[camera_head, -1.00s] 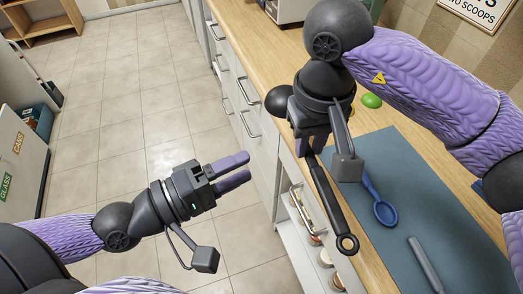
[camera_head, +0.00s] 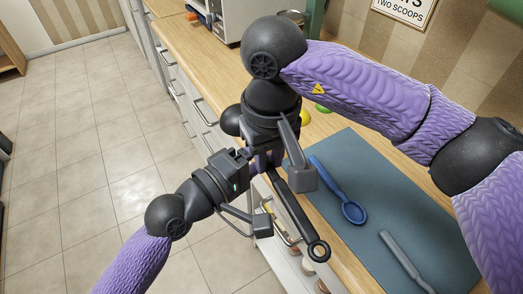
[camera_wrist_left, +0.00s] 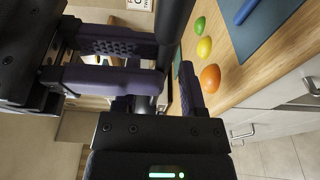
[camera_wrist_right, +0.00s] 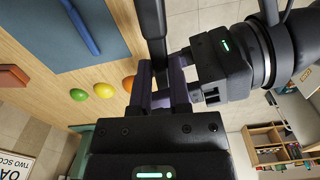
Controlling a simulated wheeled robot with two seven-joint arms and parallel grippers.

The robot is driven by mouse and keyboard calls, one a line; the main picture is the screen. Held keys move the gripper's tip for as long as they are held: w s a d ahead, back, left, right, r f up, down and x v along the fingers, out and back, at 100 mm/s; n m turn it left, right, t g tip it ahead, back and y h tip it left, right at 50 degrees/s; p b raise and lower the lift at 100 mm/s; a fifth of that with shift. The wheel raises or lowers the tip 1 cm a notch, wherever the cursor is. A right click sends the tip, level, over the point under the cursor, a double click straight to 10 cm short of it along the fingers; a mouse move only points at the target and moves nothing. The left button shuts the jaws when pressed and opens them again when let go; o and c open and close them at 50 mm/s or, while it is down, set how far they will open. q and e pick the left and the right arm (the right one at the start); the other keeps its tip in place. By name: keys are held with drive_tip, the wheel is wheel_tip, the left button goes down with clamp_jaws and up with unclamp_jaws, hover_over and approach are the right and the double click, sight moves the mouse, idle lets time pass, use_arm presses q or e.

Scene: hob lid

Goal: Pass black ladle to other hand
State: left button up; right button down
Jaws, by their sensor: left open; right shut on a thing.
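The black ladle (camera_head: 295,212) is held in my right gripper (camera_head: 268,158). Its handle slants down to the right to a ring-shaped end, above the counter's front edge. The handle also shows in the right wrist view (camera_wrist_right: 152,25), between the right fingers, and in the left wrist view (camera_wrist_left: 173,22). My left gripper (camera_head: 257,164) is open, its fingers close beside the right gripper's fingers and the ladle. In the head view the two grippers overlap, so I cannot tell whether the left fingers touch the handle. The ladle's bowl is not clearly visible.
A blue spoon (camera_head: 350,208) and a grey utensil (camera_head: 402,258) lie on the blue-grey mat (camera_head: 400,215) on the wooden counter. An orange (camera_wrist_left: 210,78), a lemon (camera_wrist_left: 204,46) and a lime (camera_wrist_left: 199,25) lie near the mat. Drawers with handles line the counter front; open tiled floor lies left.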

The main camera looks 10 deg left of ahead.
use_arm(q)
clamp_jaws()
